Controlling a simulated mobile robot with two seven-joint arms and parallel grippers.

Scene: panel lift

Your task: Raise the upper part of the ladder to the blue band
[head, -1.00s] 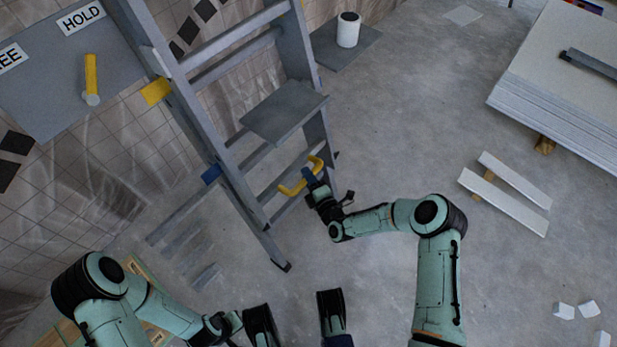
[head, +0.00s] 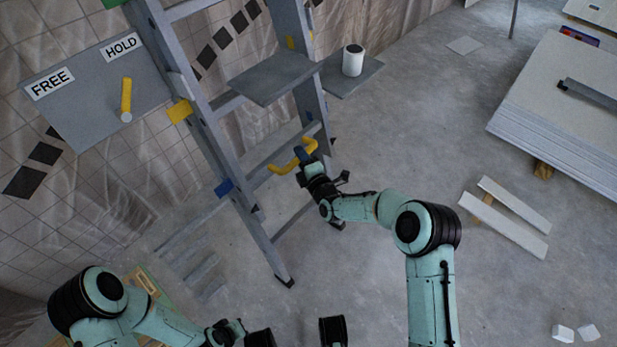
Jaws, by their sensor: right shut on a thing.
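The grey ladder (head: 205,140) stands left of centre in the head view. Its left rail carries a blue band (head: 224,188) low down, a yellow band (head: 179,111) higher, and a green one (head: 112,3) at the picture's top edge. A yellow handle (head: 283,167) sits on a rung of the upper part, right of and above the blue band in the picture. My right gripper (head: 304,157) is shut on this handle. My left gripper (head: 232,331) is low at the bottom edge, away from the ladder; its fingers are not clear.
A grey panel (head: 75,125) marked FREE and HOLD carries a yellow lever (head: 126,96), whose raised end is nearer HOLD. A white can (head: 353,62) stands behind the ladder. White boards (head: 560,100) are stacked at right. Two pale planks (head: 510,220) lie before them. Floor between is clear.

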